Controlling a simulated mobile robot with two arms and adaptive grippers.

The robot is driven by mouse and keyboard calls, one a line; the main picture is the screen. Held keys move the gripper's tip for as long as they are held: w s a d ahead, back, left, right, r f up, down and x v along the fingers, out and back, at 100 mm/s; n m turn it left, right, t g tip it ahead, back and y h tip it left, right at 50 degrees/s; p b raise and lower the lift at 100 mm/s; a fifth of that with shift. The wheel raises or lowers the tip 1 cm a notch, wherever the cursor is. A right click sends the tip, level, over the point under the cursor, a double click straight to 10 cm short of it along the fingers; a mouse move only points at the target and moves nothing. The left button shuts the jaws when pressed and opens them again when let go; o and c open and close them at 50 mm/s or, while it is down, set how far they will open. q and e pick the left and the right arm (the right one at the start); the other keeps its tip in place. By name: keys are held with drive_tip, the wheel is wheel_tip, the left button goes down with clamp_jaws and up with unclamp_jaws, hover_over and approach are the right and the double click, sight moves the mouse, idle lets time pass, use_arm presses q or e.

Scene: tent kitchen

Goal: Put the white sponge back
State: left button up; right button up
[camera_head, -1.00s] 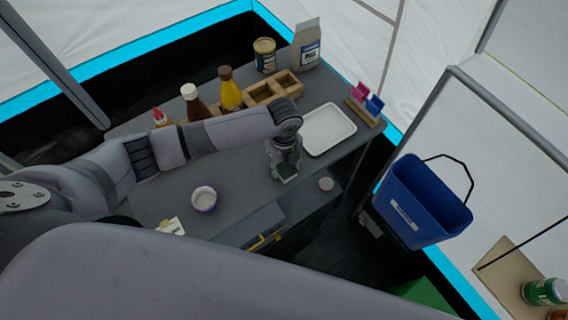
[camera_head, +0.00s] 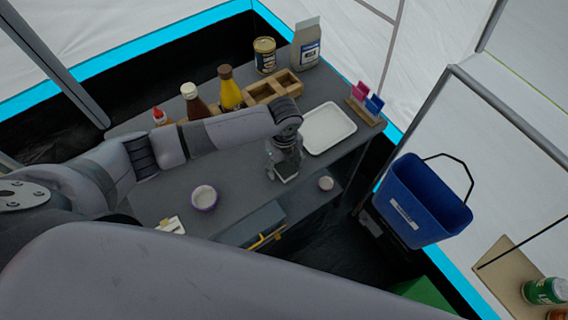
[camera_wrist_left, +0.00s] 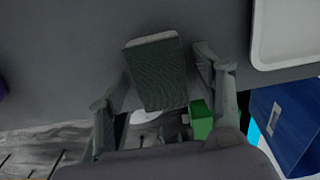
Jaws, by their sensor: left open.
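My left gripper (camera_head: 284,172) points down over the front part of the grey table, left of the white tray (camera_head: 327,130). In the left wrist view the open left gripper (camera_wrist_left: 165,95) has its fingers on either side of a block with a dark grey-green ribbed face and a pale edge, which looks like the sponge (camera_wrist_left: 158,75). Gaps show beside the block; I cannot tell whether either finger touches it. In the head view the gripper mostly hides it. The right gripper is not in view.
Sauce bottles (camera_head: 230,88), a wooden divided box (camera_head: 273,88) and a carton (camera_head: 306,44) line the back. A yellow-handled drawer (camera_head: 250,224) is below; a blue bucket (camera_head: 420,205) is right.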

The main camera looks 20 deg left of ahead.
sight(284, 165)
use_arm(q)
wheel_tip(284, 165, up, 12)
drive_tip(key=b, duration=0.1)
drive_tip(key=shift+r, duration=0.1)
idle(0.6)
